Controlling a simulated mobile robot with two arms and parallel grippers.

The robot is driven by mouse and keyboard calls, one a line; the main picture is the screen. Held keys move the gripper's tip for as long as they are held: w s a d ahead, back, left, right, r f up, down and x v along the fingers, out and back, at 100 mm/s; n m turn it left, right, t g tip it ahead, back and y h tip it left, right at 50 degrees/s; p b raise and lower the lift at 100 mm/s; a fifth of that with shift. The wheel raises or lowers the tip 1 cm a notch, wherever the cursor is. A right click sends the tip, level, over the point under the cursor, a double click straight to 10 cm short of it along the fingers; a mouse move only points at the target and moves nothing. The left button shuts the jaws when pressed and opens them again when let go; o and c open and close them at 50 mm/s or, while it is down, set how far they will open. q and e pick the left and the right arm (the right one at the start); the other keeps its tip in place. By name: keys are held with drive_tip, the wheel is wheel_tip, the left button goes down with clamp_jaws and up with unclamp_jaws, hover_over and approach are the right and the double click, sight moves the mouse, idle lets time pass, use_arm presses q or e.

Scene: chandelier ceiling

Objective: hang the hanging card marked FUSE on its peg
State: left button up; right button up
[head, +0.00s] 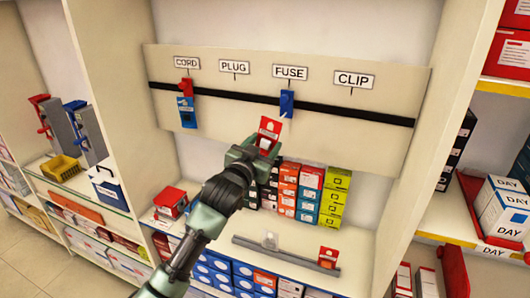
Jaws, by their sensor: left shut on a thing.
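My left gripper (262,147) is shut on a red card (270,128) with a white lower part. It holds the card upright in front of the pale peg board, below and a little left of the FUSE label (291,72). The card's wording is too small to read. A blue peg holder (287,102) sits on the black strip under FUSE, with a small pale tip at its lower end. No card shows on it. The card is just below this tip; I cannot tell how far apart they are in depth. My right gripper is out of view.
A blue card (186,112) hangs below a red holder (186,88) under CORD. A grey rail (285,252) on the lower shelf carries another red card (328,257) and a clear piece (270,240). Stacked coloured boxes (310,190) stand behind my gripper.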

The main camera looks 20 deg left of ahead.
use_arm(q)
drive_tip(key=shift+w+f, duration=0.1)
drive_tip(key=shift+w, duration=0.45)
drive_tip(key=shift+w+d+b, duration=0.15)
drive_tip(key=shift+w+b, duration=0.35)
drive_tip(key=shift+w+f+b, duration=0.1)
drive_tip(key=shift+w+b, duration=0.35)
drive_tip(key=shift+w, duration=0.3)
drive_tip(key=w+f+b, duration=0.1)
drive_tip(key=w+b, duration=0.1)
drive_tip(key=w, duration=0.4)
drive_tip(key=shift+b, duration=0.3)
drive_tip(key=shift+d+f, duration=0.1)
drive_tip(key=o, duration=1.1)
drive_tip(key=shift+c, duration=0.2)
